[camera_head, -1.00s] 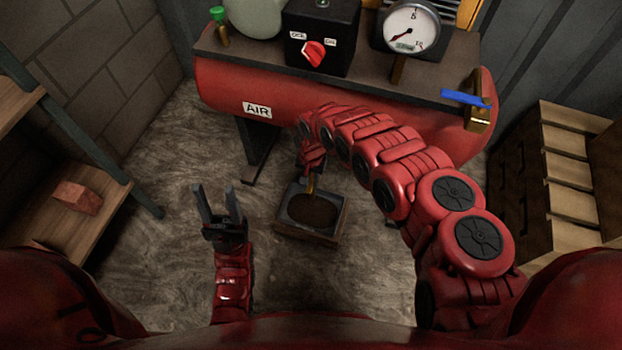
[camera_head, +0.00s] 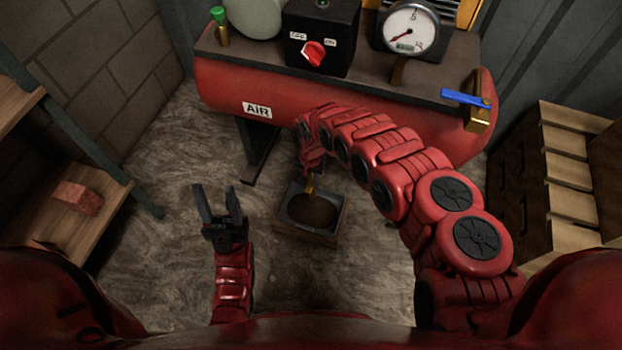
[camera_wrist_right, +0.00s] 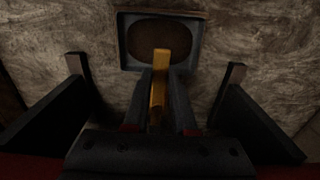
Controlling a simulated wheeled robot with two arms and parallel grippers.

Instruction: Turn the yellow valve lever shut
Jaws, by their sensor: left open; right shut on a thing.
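In the head view my right gripper (camera_head: 310,174) reaches down to the lever and is partly hidden by my arm. My left gripper (camera_head: 219,205) is open and empty, fingers up, to the left of the tray. Whatever the lever joins at its base is hidden.
The dark tray (camera_head: 335,222) stands on the rough floor. Behind it is a red air tank (camera_head: 225,90) with a blue-handled valve (camera_head: 465,98), a gauge (camera_head: 411,28) and a red switch (camera_head: 313,54). Shelves with a brick (camera_head: 77,196) stand left, drawers (camera_head: 570,165) right.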

